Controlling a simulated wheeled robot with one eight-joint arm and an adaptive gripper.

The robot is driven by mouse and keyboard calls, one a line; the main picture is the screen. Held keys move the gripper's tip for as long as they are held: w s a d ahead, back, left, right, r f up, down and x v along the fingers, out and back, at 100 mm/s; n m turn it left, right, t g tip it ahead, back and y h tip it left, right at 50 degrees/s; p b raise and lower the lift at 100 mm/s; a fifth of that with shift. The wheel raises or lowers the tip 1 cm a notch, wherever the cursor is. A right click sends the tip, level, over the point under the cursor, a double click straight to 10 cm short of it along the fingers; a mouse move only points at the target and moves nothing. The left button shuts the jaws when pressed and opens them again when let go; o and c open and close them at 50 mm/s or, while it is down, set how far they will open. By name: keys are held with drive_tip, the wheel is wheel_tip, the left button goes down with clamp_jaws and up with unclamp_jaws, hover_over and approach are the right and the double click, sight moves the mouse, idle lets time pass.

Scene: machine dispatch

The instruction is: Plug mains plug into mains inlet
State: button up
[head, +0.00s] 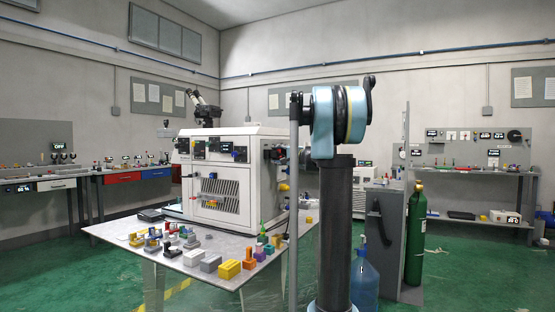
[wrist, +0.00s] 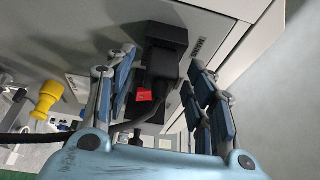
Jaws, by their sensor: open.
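In the wrist view my gripper (wrist: 160,60) is open, with one finger on each side of a black plug-like body (wrist: 160,68). This looks like the mains plug; it has a red tab and a black cable trailing to the lower left. It meets a larger black block (wrist: 167,36) on the machine's pale panel, which may be the mains inlet. I cannot tell whether the plug is seated in it. A gap shows between the plug and the right finger; contact on the left is unclear.
The white machine (head: 238,148) stands on a grey table (head: 150,250) with several small coloured parts along its front. A yellow knob-like fitting (wrist: 47,98) sticks out left of my gripper. A green gas cylinder (head: 415,240) and a blue water bottle (head: 364,280) stand at the right.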

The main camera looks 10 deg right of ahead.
drive_tip(key=s+d, duration=0.2)
drive_tip(key=shift+d, duration=0.35)
idle(0.5)
